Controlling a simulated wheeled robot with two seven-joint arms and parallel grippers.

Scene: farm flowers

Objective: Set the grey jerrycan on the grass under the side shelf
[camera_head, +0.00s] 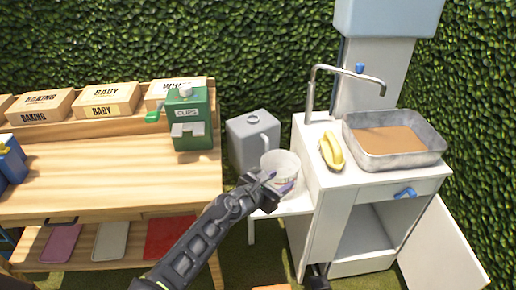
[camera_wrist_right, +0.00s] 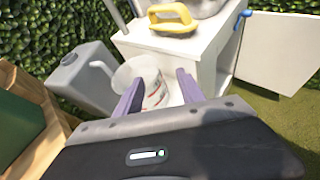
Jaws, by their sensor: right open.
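The grey jerrycan (camera_head: 246,136) stands upright between the wooden bench and the white sink unit in the head view, behind a white cup. Its base is hidden there, so I cannot tell what it rests on. It also shows at the left in the right wrist view (camera_wrist_right: 78,72). The low white side shelf (camera_head: 296,206) juts from the sink unit's left side. My right gripper (camera_head: 270,184) is open at the cup, away from the jerrycan. Its two purple fingers reach toward the cup in the wrist view. My left gripper is not in view.
The white cup (camera_head: 277,165) with coloured marks is by the side shelf. A yellow brush (camera_head: 332,151) and a metal basin (camera_head: 402,140) sit on the sink unit. Its cabinet door (camera_head: 440,252) hangs open.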

